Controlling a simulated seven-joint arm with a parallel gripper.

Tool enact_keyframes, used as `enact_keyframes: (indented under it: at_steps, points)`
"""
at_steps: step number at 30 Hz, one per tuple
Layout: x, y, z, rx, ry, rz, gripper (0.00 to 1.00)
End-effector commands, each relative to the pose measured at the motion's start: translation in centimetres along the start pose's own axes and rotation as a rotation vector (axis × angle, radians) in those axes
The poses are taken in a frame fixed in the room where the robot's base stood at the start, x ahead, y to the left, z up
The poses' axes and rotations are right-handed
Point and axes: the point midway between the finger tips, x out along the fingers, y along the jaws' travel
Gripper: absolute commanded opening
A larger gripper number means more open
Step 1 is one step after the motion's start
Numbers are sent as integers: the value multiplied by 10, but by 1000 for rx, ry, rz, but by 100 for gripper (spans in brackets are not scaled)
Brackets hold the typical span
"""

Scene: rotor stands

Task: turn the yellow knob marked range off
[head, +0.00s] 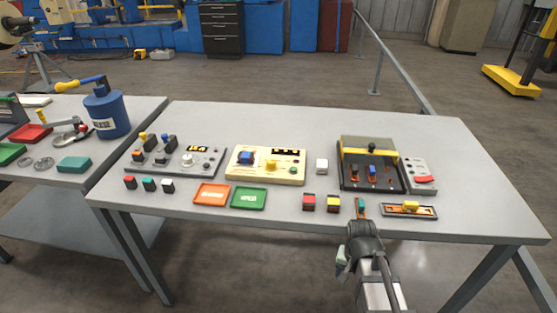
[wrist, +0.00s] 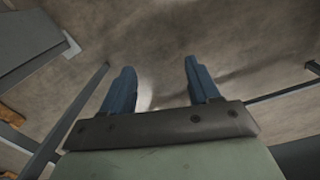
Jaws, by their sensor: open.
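A yellow knob (head: 271,165) sits on a cream panel (head: 240,177) near the middle of the table in the head view. A blue knob or switch (head: 246,157) is to its left on the same panel. The lettering is too small to read, so I cannot confirm the range mark or the knob's exact setting. My gripper (wrist: 159,66) is open and empty in the wrist view, its two blue fingers apart over bare floor. In the head view my arm's end is at the table's front edge, right of and nearer than the cream panel, touching no knob; its fingertips are not clear there.
A grey panel (head: 185,172) with several knobs stands left of the cream one. Orange (head: 212,194) and green (head: 249,198) trays lie in front. A dark box with a yellow bar (head: 371,152) and a slider plate (head: 427,211) are at right. The table's back strip is clear.

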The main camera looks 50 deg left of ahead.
Motion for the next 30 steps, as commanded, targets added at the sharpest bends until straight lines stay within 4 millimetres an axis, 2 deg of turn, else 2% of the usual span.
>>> enact_keyframes:
  at_steps: [1,6,13,17,21,23,30]
  points:
    - [-18,-20,-2,-21,21,-6,61]
    - [-72,-80,1,-72,79,-29,61]
    - [-140,-152,8,-90,134,-64,61]
    - [-178,-190,1,-37,146,-84,61]
    - [-224,-236,-29,129,132,-99,61]
    - [-240,-250,-46,221,119,-100,61]
    - [-300,-299,-126,640,58,-84,61]
